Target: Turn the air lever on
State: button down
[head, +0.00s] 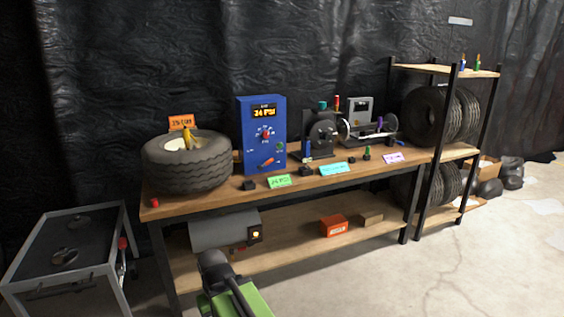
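The blue air unit (247,140) stands upright on the wooden workbench, left of its middle. It has a lit display reading what looks like 24 or 34 PSI, a red dial (265,134) and a small green round part. An orange-red lever (267,163) sits low on its front, slanted; I cannot tell whether it is on or off. The dark end of my arm, which may be my gripper (213,261), is at the bottom, in front of the lower shelf and apart from the unit. Its fingers cannot be made out.
A tyre (187,163) lies left on the bench (340,180). Small items and coloured labels line the front edge; machines stand at right. A grey cylinder (222,231) sits below. A metal cart (70,250) is at left, a tyre rack (440,150) at right. Right floor is open.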

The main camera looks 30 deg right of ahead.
aim_at(260, 168)
jog(key=u, duration=0.4)
jog(key=i, duration=1)
jog(key=z, duration=0.1)
